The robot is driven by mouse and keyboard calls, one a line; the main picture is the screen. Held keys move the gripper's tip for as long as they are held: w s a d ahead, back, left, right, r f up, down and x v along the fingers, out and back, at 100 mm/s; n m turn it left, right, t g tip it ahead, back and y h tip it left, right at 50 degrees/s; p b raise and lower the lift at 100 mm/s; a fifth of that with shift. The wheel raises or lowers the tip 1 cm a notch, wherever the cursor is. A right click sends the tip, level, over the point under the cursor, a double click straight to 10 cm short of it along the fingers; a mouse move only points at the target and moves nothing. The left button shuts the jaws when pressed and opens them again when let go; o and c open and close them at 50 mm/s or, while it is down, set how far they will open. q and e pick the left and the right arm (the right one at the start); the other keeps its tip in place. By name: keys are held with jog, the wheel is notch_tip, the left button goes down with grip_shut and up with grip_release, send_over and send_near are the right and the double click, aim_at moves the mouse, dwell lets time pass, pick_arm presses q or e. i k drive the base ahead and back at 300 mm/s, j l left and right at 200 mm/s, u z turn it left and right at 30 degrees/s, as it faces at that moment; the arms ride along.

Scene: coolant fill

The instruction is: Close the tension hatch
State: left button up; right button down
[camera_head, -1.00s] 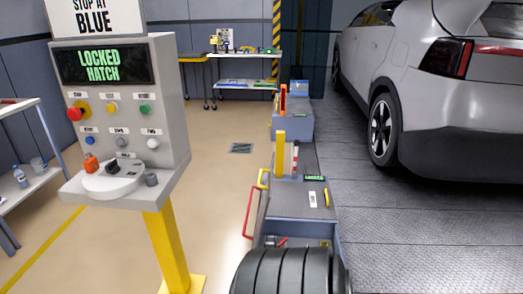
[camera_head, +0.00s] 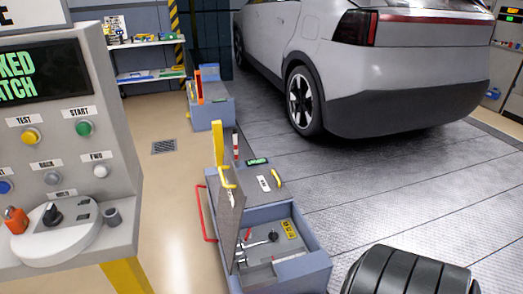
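The hatch is on the long blue-grey floor unit (camera_head: 320,270) in the lower middle of the head view. Its grey lid (camera_head: 229,226) stands up on edge at the left side of the opening, so the hatch is open. A yellow handle (camera_head: 227,178) shows near the lid's upper end. The open compartment (camera_head: 262,256) shows small parts inside, including a yellow label and a dark round-ended piece.
A control console (camera_head: 120,190) with buttons and a rotary dial stands close on the left. A red rail (camera_head: 205,215) runs along the unit's left side. A grey car (camera_head: 370,80) stands behind at the right. Tan floor (camera_head: 165,215) is clear between console and unit.

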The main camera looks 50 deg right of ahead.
aim_at(232, 198)
jog(key=i+z, duration=0.2)
jog(key=z, duration=0.2)
jog(key=i+z, duration=0.15)
jog(key=z, duration=0.25)
jog(key=i+j+z, duration=0.15)
jog(key=z, duration=0.25)
jog(key=i+j+z, duration=0.15)
jog(key=z, duration=0.25)
